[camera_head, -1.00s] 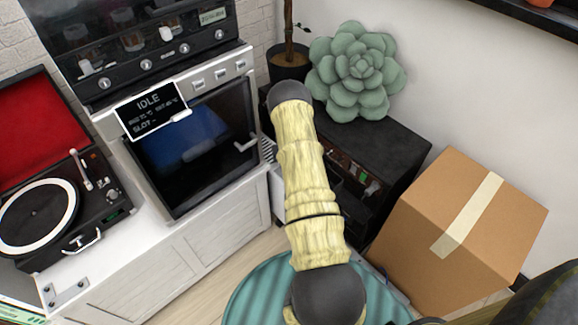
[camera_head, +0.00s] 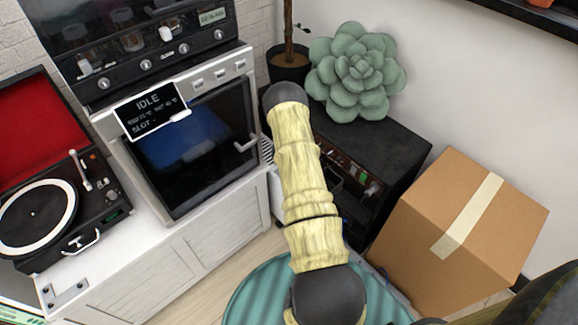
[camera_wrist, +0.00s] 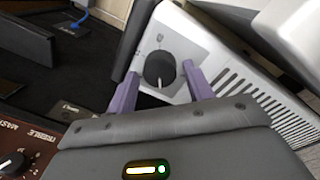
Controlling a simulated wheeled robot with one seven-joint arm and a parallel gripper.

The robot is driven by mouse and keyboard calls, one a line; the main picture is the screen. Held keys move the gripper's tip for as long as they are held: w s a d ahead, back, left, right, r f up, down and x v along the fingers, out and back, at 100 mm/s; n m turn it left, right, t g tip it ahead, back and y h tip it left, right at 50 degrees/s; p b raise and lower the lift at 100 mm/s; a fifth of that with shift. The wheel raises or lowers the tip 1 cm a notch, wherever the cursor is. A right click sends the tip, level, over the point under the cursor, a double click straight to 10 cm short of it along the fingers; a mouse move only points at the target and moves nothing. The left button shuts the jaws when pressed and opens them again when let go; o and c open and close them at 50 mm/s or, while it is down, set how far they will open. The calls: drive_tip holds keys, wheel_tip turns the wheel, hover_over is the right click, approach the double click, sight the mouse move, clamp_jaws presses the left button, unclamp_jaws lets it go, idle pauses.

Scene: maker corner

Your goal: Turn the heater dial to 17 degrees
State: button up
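The heater (camera_wrist: 232,92) is a white slatted casing in the wrist view, with a grey panel on its front. Its round black dial (camera_wrist: 160,69) sits on that panel, with a pale pointer mark at its lower edge. My gripper (camera_wrist: 161,70) is open, its two purple fingers on either side of the dial, with a visible gap on each side. I cannot make out any degree numbers. In the head view my arm hides most of the heater area, and my gripper does not show.
A black cabinet (camera_head: 385,150) bearing a green succulent (camera_head: 357,72) stands behind my arm. A cardboard box (camera_head: 440,230) is at right. An oven (camera_head: 190,150) and turntable (camera_head: 40,215) are at left. A brown panel with a knob (camera_wrist: 15,160) is at the wrist view's lower left.

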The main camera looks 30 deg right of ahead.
drive_tip(key=shift+o, duration=0.2)
drive_tip(key=shift+a, duration=0.1)
wheel_tip(320, 180, up, 17)
drive_tip(key=p, duration=0.3)
drive_tip(key=shift+w+a+r, duration=0.15)
drive_tip(key=shift+w+a, duration=0.15)
drive_tip(key=shift+a, duration=0.05)
idle(0.4)
